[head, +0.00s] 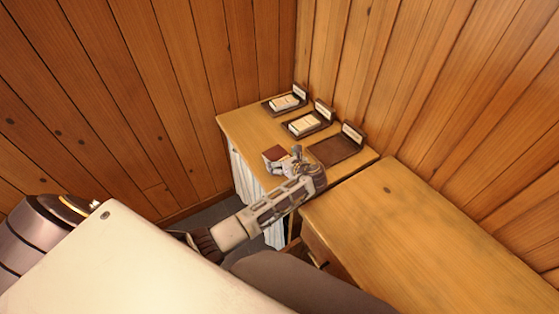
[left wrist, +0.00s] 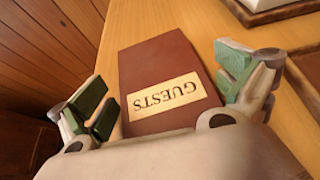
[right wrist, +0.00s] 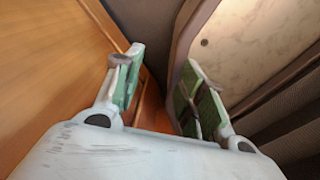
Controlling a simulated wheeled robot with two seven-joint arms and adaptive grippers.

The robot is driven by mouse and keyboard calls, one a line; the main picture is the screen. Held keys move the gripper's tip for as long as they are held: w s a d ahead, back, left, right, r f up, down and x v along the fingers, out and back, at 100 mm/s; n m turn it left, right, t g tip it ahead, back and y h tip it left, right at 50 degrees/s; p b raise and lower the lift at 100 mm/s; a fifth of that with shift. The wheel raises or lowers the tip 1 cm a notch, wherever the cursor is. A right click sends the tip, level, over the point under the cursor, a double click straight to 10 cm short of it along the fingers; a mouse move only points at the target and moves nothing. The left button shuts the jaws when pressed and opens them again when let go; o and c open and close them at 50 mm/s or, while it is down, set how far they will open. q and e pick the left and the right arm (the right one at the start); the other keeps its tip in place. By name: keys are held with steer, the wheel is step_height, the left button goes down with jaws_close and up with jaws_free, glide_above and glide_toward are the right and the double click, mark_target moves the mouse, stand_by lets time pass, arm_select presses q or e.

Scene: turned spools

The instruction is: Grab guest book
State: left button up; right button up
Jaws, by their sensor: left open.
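The guest book is a dark red book (left wrist: 165,62) with a cream label reading GUESTS, lying flat on the wooden table. In the head view the guest book (head: 272,153) shows near the table's front left, partly covered by my left gripper (head: 290,160). In the left wrist view my left gripper (left wrist: 165,95) is open, with one green-padded finger on each side of the book. I cannot tell whether the pads touch it. My right gripper (right wrist: 158,90) is open with nothing between its fingers; it is hidden in the head view.
Three dark trays with small cards stand along the table's back right; the nearest tray (head: 336,150) is empty, the middle (head: 307,123) and far (head: 285,102) ones hold pale stacks. A wooden cabinet (head: 430,235) adjoins on the right. Plank walls close the corner behind.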

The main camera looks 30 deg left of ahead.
mark_target(281, 159)
stand_by(0.3)
arm_select(q)
steer(key=c, duration=1.1)
arm_select(e)
steer(key=shift+s+d, duration=0.35)
steer(key=shift+d, duration=0.35)
arm_select(q)
steer(key=shift+r, duration=0.1)
arm_select(e)
steer(key=shift+a, duration=0.1)
arm_select(q)
steer(key=shift+r, duration=0.35)
steer(key=shift+c, duration=1.2)
step_height(281, 159, up, 8)
steer(key=shift+f+p, duration=0.1)
steer(key=shift+p, duration=0.35)
steer(key=shift+r, duration=0.7)
arm_select(e)
steer(key=shift+s+a+r, duration=0.2)
steer(key=shift+a+r, duration=0.05)
steer(key=shift+a, duration=0.15)
steer(key=shift+s+a+r, duration=0.2)
steer(key=shift+a, duration=0.2)
steer(key=shift+w, duration=0.1)
